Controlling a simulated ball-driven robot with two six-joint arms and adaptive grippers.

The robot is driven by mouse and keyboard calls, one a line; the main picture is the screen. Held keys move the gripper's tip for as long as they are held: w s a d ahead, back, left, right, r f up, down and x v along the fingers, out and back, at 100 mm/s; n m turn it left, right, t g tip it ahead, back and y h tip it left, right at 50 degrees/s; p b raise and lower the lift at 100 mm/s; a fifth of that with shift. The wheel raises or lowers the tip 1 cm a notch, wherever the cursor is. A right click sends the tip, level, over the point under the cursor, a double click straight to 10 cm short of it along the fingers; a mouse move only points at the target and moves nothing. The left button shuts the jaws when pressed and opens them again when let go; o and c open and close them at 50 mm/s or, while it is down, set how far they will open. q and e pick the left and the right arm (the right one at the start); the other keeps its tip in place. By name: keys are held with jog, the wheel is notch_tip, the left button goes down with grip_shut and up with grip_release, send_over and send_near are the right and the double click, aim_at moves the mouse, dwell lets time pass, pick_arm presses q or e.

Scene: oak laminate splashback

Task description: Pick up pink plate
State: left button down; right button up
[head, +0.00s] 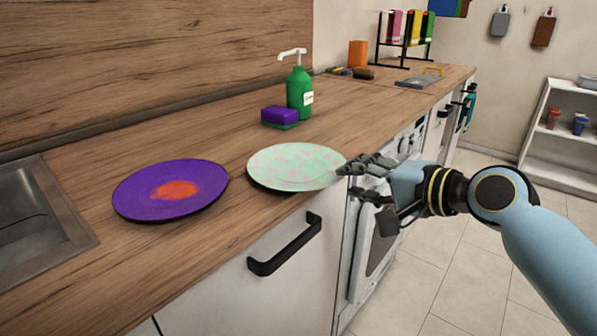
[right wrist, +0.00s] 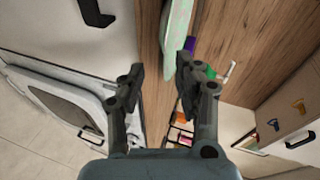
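The plate that best fits the task is pale mint green with pink patches (head: 290,165). It lies on the wooden counter near its front edge, and its side also shows in the right wrist view (right wrist: 176,40). My right gripper (head: 349,181) is at the plate's right rim, with one finger above the other. In the right wrist view the fingers of this gripper (right wrist: 161,62) are apart, with the plate's rim close to the right-hand finger. I cannot tell whether they touch. My left gripper is not in view.
A purple plate with an orange centre (head: 165,192) lies to the left, beside a sink (head: 35,215). A green soap bottle (head: 299,92) and a purple sponge (head: 279,114) stand behind. A black drawer handle (head: 285,247) juts out below the counter edge.

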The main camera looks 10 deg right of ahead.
aim_at(326, 174)
jog(key=x, duration=0.5)
jog(key=shift+s+a+r, duration=0.1)
jog(key=shift+a+r, duration=0.15)
grip_shut()
